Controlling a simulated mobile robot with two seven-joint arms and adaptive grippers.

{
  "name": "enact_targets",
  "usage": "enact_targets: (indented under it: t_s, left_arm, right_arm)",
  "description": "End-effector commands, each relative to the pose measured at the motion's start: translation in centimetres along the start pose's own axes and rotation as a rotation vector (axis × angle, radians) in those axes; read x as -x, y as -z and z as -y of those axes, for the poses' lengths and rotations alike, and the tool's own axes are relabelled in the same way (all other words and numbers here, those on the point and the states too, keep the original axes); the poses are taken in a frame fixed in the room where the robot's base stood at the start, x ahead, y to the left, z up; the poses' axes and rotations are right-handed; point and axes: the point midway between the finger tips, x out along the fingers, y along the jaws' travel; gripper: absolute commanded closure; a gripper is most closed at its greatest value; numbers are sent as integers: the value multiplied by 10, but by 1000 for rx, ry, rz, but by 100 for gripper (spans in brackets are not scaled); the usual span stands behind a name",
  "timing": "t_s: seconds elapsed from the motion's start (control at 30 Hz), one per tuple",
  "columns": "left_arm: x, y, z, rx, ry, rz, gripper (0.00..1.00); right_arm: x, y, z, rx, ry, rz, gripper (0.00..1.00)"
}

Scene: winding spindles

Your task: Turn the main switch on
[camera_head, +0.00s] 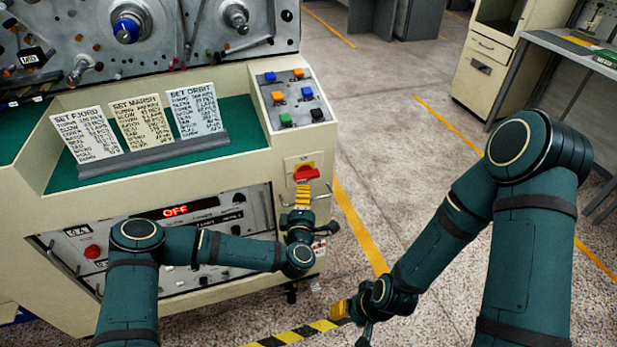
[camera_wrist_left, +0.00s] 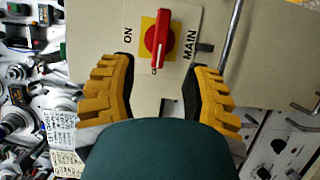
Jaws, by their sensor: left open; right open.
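The main switch (camera_head: 306,173) is a red rotary handle on a yellow plate, on the cream front panel of the machine. In the left wrist view the switch (camera_wrist_left: 158,42) sits between and just beyond my open fingertips, with "ON" printed to its left and "MAIN" to its right. My left gripper (camera_head: 303,195) is just below the switch in the head view; its yellow fingers (camera_wrist_left: 160,72) show apart and empty in the wrist view. Contact with the handle is not evident. My right gripper (camera_head: 341,309) is low, over the floor, away from the machine.
A red display (camera_head: 175,211) reads "OFF". Coloured buttons (camera_head: 294,97) are above the switch. Instruction cards (camera_head: 142,121) stand on the green shelf. A metal rail (camera_wrist_left: 230,35) runs beside the switch. Floor at right is open up to a cabinet (camera_head: 484,71).

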Motion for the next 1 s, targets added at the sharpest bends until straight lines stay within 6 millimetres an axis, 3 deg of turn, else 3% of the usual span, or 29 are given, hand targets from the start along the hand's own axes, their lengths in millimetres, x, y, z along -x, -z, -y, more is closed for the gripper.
enact_targets:
  t_s: [0.2,0.4,0.6,0.93,1.0]
  left_arm:
    - [-44,0,2,0,-1,-1,52]
    - [-75,0,1,0,1,0,52]
    - [-89,-1,1,-1,1,2,52]
    - [-91,-1,0,-1,1,2,53]
    - [-90,-1,0,-1,2,2,77]
  right_arm:
    - [-9,1,-4,0,-1,-4,53]
    - [-14,2,-6,0,-1,-8,53]
    - [-16,2,-6,1,-1,-9,53]
    - [-16,2,-6,1,-1,-9,53]
    - [-16,2,-6,1,-1,-9,53]
